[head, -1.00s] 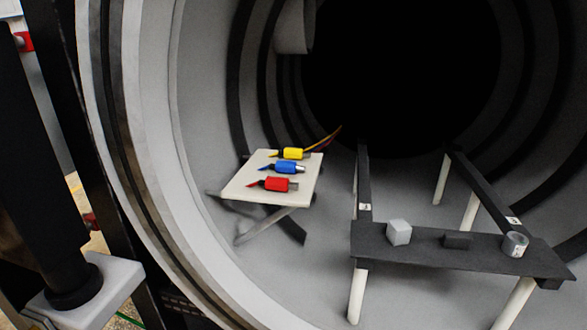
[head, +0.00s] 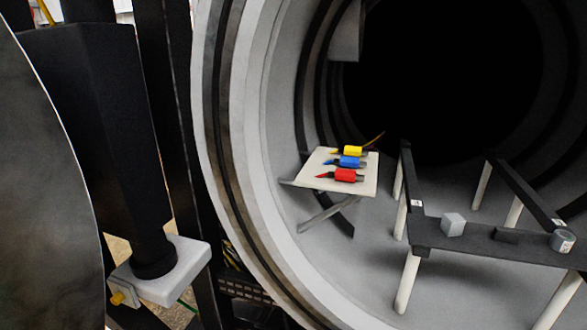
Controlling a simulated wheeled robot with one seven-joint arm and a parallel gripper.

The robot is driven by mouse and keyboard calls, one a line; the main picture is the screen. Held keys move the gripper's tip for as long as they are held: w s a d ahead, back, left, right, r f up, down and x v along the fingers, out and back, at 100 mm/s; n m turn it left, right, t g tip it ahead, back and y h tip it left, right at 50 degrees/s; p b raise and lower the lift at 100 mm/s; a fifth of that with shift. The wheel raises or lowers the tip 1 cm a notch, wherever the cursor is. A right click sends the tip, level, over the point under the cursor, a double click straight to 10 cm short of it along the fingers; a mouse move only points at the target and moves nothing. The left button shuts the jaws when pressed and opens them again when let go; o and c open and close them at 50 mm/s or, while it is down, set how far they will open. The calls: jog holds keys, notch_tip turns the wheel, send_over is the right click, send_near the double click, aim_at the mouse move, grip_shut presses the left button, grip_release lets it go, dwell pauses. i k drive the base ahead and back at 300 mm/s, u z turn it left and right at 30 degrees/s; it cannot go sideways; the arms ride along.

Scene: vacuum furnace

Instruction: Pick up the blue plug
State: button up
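The blue plug (head: 351,162) lies on a small cream shelf (head: 343,186) inside the round furnace chamber. It has a blue body, a pointed blue tip to the left and a metal end to the right. A yellow plug (head: 352,151) lies behind it and a red plug (head: 345,175) lies in front of it, both close by on the same shelf. My gripper does not show in the head view.
A dark rack (head: 470,242) on white legs stands right of the shelf, carrying a light grey cube (head: 453,224), a dark block (head: 507,236) and a grey ring (head: 563,241). The chamber's thick rim (head: 222,150) curves in front. Dark upright structures stand at the left.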

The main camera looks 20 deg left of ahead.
aim_at(345, 163)
jog(key=z, duration=0.6)
jog(key=k, duration=1.05)
jog(key=u, duration=0.95)
jog(key=i, duration=0.9)
jog(key=z, duration=0.05)
